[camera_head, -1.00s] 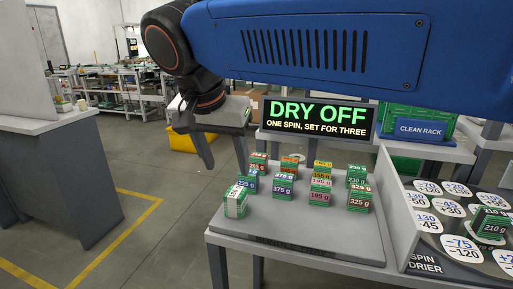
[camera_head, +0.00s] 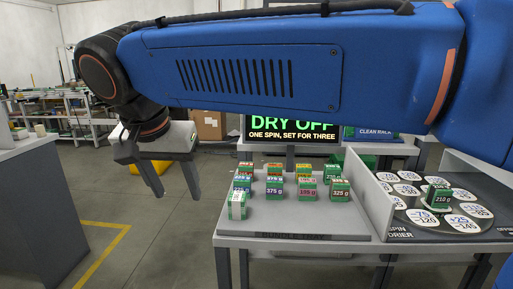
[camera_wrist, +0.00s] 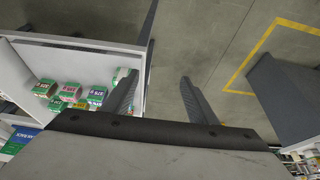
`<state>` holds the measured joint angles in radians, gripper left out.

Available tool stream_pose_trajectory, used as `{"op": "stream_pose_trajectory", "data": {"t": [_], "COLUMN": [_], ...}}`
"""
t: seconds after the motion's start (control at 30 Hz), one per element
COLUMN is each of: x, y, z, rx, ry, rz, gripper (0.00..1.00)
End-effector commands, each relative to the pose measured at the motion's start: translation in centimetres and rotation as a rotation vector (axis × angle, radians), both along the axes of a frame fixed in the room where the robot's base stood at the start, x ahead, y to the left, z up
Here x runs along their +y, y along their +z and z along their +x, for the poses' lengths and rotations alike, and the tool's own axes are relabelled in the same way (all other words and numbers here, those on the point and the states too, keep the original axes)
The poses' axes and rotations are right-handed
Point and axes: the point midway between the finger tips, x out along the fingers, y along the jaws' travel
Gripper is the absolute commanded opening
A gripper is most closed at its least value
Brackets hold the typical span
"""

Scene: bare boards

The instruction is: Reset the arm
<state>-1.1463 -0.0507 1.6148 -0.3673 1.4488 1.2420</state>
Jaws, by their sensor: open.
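My gripper (camera_head: 172,182) hangs at the left in the head view, fingers pointing down and spread apart with nothing between them. It is beside the left edge of the grey table, over open floor. In the wrist view my gripper (camera_wrist: 157,92) shows both fingers apart, with bare floor between them. My blue arm crosses the top of the head view and covers part of the sign.
Several green weight-labelled boxes (camera_head: 275,187) stand on the grey table (camera_head: 290,223). The spin drier (camera_head: 420,222) at right holds a 210 g box (camera_head: 440,199). A "DRY OFF" sign (camera_head: 292,128) stands behind. A grey counter (camera_head: 38,200) is at far left; floor between is clear.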

Motion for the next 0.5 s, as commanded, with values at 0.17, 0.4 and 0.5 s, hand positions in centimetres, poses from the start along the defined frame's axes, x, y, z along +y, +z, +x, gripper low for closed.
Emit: {"op": "stream_pose_trajectory", "data": {"t": [0.17,0.4,0.5], "x": [-1.9,-5.6,-7.7], "y": [-0.3,-1.0,-1.5], "z": [0.9,2.3,2.9], "rx": [0.007,0.02,0.028], "ry": [0.002,0.011,0.015], "rz": [-0.002,-0.004,-0.005], "gripper": [0.53,0.53,0.53]}}
